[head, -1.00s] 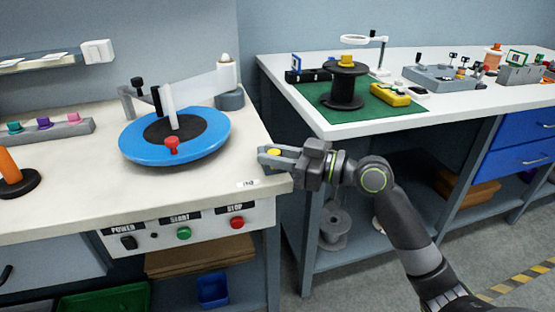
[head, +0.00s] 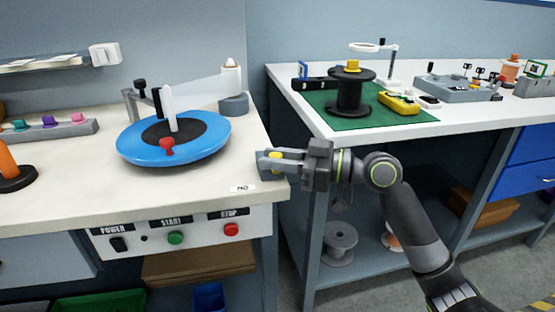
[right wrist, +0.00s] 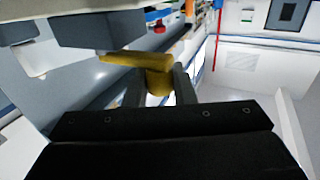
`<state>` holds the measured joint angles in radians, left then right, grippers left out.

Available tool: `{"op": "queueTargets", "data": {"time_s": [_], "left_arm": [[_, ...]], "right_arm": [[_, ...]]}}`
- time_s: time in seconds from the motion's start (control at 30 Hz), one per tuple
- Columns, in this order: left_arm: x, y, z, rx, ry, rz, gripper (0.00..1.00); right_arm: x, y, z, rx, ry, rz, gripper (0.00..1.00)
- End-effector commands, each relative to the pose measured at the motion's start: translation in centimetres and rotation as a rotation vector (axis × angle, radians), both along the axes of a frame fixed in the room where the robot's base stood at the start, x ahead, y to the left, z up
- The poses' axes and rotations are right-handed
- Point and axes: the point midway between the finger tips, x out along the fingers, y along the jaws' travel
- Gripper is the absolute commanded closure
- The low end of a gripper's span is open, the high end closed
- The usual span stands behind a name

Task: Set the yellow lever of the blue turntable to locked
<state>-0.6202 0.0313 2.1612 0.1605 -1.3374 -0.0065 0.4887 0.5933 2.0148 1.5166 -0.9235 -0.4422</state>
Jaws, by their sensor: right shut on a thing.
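The blue turntable (head: 205,153) has a dark centre and a red knob (head: 167,146) at its front, and sits on the left bench. The yellow lever (head: 276,155) is at that bench's right edge, to the right of the turntable. My right gripper (head: 268,163) reaches in from the right and is shut on the lever. In the right wrist view the lever (right wrist: 158,80) shows as a yellow bar and a round grip between the fingers (right wrist: 165,88). Part of it is hidden by the fingers in the head view. My left gripper is not in view.
A small white label (head: 243,188), unreadable, lies in front of the lever. A panel with a green button (head: 176,237) and a red button (head: 231,229) is below. A black spool (head: 350,92) stands on a green mat (head: 385,122) on the right bench. A gap separates the benches.

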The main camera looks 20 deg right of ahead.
Motion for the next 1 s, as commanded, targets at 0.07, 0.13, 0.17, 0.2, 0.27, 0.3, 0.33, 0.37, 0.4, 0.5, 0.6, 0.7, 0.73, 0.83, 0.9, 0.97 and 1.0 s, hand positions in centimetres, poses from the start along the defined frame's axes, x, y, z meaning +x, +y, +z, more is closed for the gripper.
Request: {"op": "queueTargets", "data": {"time_s": [0.07, 0.13, 0.17, 0.2, 0.27, 0.3, 0.33, 0.37, 0.4, 0.5, 0.6, 0.7, 0.73, 0.83, 0.9, 0.97, 1.0], "left_arm": [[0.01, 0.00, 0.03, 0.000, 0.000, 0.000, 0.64], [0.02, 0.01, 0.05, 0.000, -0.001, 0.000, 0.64], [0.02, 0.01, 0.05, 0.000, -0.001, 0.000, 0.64], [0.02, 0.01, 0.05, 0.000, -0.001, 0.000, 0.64], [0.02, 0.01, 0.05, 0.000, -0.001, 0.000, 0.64], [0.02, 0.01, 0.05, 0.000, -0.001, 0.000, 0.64], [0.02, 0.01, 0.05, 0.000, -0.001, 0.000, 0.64], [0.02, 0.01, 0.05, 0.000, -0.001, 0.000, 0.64], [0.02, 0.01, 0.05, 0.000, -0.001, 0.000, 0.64], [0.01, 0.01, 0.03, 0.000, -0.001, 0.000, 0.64], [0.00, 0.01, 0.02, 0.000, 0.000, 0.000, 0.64], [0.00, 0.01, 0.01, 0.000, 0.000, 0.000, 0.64], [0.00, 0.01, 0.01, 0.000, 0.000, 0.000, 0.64], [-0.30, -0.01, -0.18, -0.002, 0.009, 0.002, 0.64], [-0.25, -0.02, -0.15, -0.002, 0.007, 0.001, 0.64], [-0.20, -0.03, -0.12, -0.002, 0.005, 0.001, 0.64], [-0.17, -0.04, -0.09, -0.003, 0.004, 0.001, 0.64]], "right_arm": [[0.06, -0.02, 0.09, 0.000, -0.001, -0.001, 1.00], [0.06, -0.02, 0.09, 0.000, -0.001, -0.001, 1.00], [0.06, -0.02, 0.09, 0.000, -0.001, -0.001, 1.00], [0.06, -0.02, 0.09, 0.000, -0.001, -0.002, 1.00], [0.06, -0.02, 0.09, 0.000, -0.001, -0.002, 0.74], [0.06, -0.02, 0.09, 0.000, -0.001, -0.002, 0.69], [0.05, -0.02, 0.09, 0.000, -0.001, -0.001, 0.65], [0.05, -0.02, 0.08, 0.000, -0.001, -0.001, 0.61], [0.04, -0.01, 0.07, 0.000, -0.001, -0.001, 0.56], [0.03, -0.01, 0.05, 0.000, 0.000, -0.001, 0.56], [0.02, -0.01, 0.04, 0.000, 0.000, -0.001, 0.56], [0.01, -0.01, 0.03, 0.000, 0.000, 0.000, 0.56], [0.01, -0.01, 0.03, 0.000, 0.000, 0.000, 0.56], [-0.03, -0.06, 0.01, -0.001, 0.001, 0.000, 0.56], [-0.14, -0.29, -0.03, -0.001, 0.000, -0.001, 0.56], [-0.33, -0.62, -0.05, -0.003, -0.001, -0.002, 0.56], [-0.50, -0.94, -0.06, -0.003, -0.001, -0.002, 0.56]]}}
